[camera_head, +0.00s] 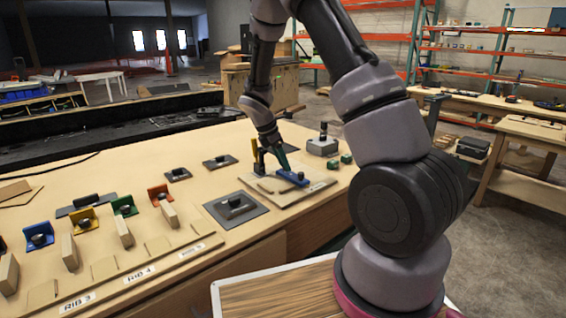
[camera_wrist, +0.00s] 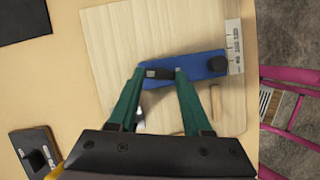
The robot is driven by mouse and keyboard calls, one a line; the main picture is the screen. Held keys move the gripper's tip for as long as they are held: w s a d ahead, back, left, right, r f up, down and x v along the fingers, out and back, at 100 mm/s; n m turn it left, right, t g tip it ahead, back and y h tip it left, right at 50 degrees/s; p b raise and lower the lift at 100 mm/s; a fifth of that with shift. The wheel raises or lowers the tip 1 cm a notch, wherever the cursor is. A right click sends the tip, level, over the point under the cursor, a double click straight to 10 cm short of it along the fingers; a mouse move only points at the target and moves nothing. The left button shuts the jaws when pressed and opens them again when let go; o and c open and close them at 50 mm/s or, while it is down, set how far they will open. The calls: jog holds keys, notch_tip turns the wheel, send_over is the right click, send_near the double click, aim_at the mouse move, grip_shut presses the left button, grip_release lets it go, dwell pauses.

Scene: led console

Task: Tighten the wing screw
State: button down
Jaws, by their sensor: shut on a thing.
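My gripper, with green fingers, is shut on a small dark wing screw (camera_wrist: 160,73) in the wrist view. The fingertips (camera_wrist: 159,71) are on either side of it, at the left part of a blue bracket (camera_wrist: 200,66). A round black knob (camera_wrist: 217,65) sits at the bracket's right end, clear of the fingers. The bracket lies on a pale wooden board (camera_wrist: 110,35). In the head view my gripper (camera_head: 281,167) reaches down to the blue bracket (camera_head: 292,178) on the board (camera_head: 318,186). The screw's seat is hidden by the fingers there.
A grey block with a black knob (camera_head: 322,146) and small green blocks (camera_head: 340,159) stand behind the board. A dark plate with a grey piece (camera_head: 236,208) lies to the left. Coloured brackets (camera_head: 84,219) and wooden ribs (camera_head: 123,231) line the table's left part.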

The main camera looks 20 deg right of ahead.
jog(key=m, duration=0.2)
jog(key=m+g, duration=0.1)
jog(key=m, duration=0.1)
jog(key=m+g, duration=0.1)
jog(key=m, duration=0.1)
jog(key=shift+w+m, duration=0.3)
jog(key=shift+w, duration=0.05)
jog(key=m, duration=0.1)
jog(key=m+g+y, duration=0.1)
jog(key=m, duration=0.1)
jog(key=m+g, duration=0.1)
jog(key=m, duration=0.1)
jog(key=shift+w+d+y, duration=0.2)
jog(key=shift+w+y, duration=0.05)
jog(key=shift+y, duration=0.05)
jog(key=m, duration=0.2)
jog(key=m+y, duration=0.1)
jog(key=m, duration=0.1)
jog(key=m+g+y, duration=0.1)
jog(key=shift+w+d+r+m, duration=0.1)
jog(key=shift+d+m, duration=0.15)
jog(key=shift+m, duration=0.15)
jog(key=m+y, duration=0.1)
jog(key=m, duration=0.4)
jog(key=shift+d+y, duration=0.2)
jog(key=shift+y, duration=0.2)
jog(key=shift+c, duration=1.6)
grip_release()
jog(key=v, duration=1)
jog(key=shift+r, duration=0.4)
